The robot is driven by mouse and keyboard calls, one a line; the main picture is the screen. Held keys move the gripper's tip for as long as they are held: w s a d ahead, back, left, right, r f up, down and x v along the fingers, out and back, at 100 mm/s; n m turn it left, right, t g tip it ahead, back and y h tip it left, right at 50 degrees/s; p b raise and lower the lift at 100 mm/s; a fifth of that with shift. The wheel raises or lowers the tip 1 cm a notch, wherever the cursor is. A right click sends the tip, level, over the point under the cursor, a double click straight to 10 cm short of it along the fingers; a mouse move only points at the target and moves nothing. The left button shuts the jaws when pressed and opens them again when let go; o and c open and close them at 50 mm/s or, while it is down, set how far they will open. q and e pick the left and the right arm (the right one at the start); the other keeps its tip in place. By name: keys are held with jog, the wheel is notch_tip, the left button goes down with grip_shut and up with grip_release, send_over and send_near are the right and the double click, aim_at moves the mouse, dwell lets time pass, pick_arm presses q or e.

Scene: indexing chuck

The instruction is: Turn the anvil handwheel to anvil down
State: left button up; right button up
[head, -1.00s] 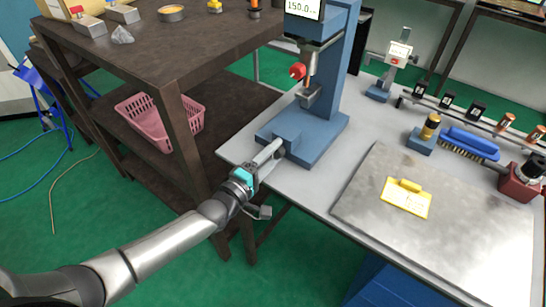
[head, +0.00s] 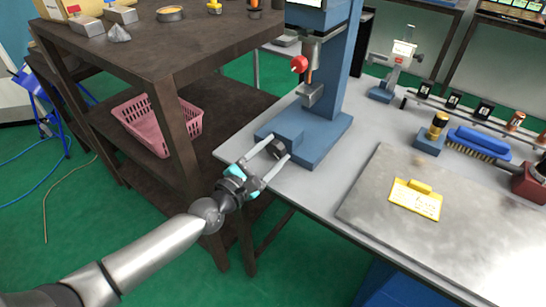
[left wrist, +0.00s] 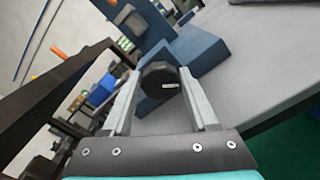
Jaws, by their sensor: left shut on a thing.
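The anvil handwheel is a dark round knob (head: 277,149) on the front of the blue press base (head: 318,142). In the left wrist view the handwheel (left wrist: 159,78) sits between my two finger ends, with a short white mark on its face. My left gripper (head: 279,148) reaches in from the lower left and is shut on the handwheel, one finger on each side. The anvil (head: 312,94) stands under the press ram on the column. My right gripper is not in view.
A red knob (head: 299,64) is on the press above the anvil. A dark shelf unit (head: 170,60) with a pink basket (head: 160,125) stands close on the left. A metal plate with a yellow tag (head: 415,199) lies on the grey bench to the right.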

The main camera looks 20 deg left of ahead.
pick_arm(q)
jog(key=n+b, duration=0.1)
jog(key=n, duration=0.2)
jog(key=shift+a, duration=0.1)
jog(key=n, duration=0.2)
jog(key=shift+n+b, duration=0.3)
jog(key=shift+b, duration=0.05)
jog(key=shift+a+n, duration=0.1)
jog(key=shift+n, duration=0.4)
jog(key=shift+n, duration=1.1)
jog(key=n+p, duration=0.1)
jog(key=n, duration=0.1)
jog(key=shift+n, duration=0.3)
jog(key=n+p, duration=0.1)
jog(key=n, duration=0.1)
jog(key=shift+n, duration=0.3)
jog(key=n+p, duration=0.3)
jog(key=shift+a+n, duration=0.1)
jog(key=shift+n, duration=0.2)
jog(key=n+p, duration=0.3)
jog(key=n, duration=0.1)
jog(key=shift+w, duration=0.1)
jog(key=shift+f+n+p, duration=0.15)
jog(key=shift+n+p, duration=0.45)
jog(key=shift+n, duration=0.35)
jog(key=shift+f+n+p, duration=0.1)
jog(key=shift+n+p, duration=0.45)
jog(key=shift+n, duration=0.4)
